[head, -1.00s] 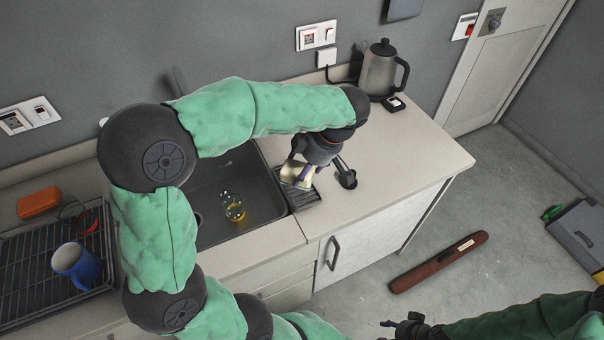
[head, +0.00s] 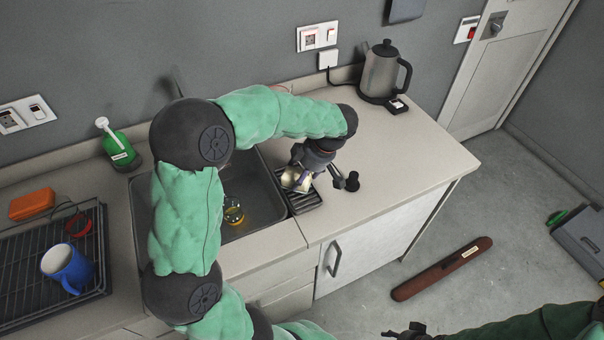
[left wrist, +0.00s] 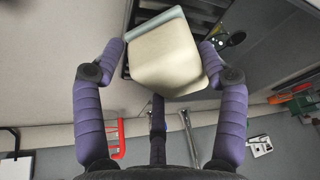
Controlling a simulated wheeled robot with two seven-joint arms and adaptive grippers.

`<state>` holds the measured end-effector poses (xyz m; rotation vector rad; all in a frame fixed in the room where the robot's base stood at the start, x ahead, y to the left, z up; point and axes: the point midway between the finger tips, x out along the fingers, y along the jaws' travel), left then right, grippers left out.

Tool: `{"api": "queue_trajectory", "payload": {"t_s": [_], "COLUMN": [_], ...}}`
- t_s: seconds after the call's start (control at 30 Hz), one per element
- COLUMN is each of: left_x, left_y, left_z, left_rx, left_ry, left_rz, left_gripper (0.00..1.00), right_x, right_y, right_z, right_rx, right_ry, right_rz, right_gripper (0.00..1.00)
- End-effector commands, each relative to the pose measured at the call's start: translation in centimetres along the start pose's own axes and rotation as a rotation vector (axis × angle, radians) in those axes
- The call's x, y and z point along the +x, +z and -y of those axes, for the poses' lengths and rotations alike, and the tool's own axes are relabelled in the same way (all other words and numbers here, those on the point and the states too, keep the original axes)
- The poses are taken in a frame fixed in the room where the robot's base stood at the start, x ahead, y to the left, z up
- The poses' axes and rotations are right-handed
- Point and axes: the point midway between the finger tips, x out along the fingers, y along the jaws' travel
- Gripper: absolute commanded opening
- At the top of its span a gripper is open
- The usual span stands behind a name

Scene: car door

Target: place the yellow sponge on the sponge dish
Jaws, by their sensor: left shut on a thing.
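My left gripper (head: 300,182) is shut on the yellow sponge (head: 288,178), just over the dark slatted sponge dish (head: 308,203) at the right rim of the sink. In the left wrist view the sponge (left wrist: 162,60) is a pale cream block, tilted between the two purple fingers. Part of the dark dish (left wrist: 140,12) shows behind it. Whether the sponge touches the dish cannot be told. My right gripper (head: 405,330) is dark and partly cut off at the bottom edge, away from the counter.
The sink (head: 255,215) holds a clear vessel with amber liquid (head: 233,212). A black faucet-like fitting (head: 350,183) stands right of the dish. A kettle (head: 380,72) is at the back. A rack (head: 25,270) with a blue mug (head: 68,268) is left.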

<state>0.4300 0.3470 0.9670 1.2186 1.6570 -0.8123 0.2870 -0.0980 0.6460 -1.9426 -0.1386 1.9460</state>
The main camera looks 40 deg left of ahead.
Motion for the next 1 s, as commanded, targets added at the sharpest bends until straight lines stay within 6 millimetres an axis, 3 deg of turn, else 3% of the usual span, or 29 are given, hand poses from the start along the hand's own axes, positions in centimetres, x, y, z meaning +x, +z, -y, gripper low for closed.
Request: {"api": "queue_trajectory", "payload": {"t_s": [0.27, 0.3, 0.37, 0.83, 1.0], "left_x": [0.3, 0.2, 0.2, -0.2, -2.6], "left_y": [0.1, 0.1, 0.1, -0.1, -0.1], "left_z": [0.0, 0.0, 0.0, 0.0, -0.1], "left_rx": [0.0, 0.0, 0.0, 0.0, 0.0], "left_ry": [0.001, 0.0, 0.0, 0.0, 0.004], "left_rz": [0.0, 0.0, 0.0, 0.0, 0.0], "left_gripper": [0.47, 0.81, 0.97, 0.97, 0.97], "right_x": [0.4, 0.3, 0.2, -0.1, -0.9], "right_y": [0.0, 0.0, 0.0, 0.0, 0.0], "right_z": [-0.1, -0.1, -0.1, 0.1, 0.3], "right_rx": [0.0, 0.0, 0.0, 0.0, 0.0], "right_ry": [0.0, 0.0, 0.0, 0.0, 0.0], "right_rz": [-0.001, 0.0, 0.0, 0.0, 0.0], "right_gripper": [0.49, 0.49, 0.49, 0.49, 0.49]}}
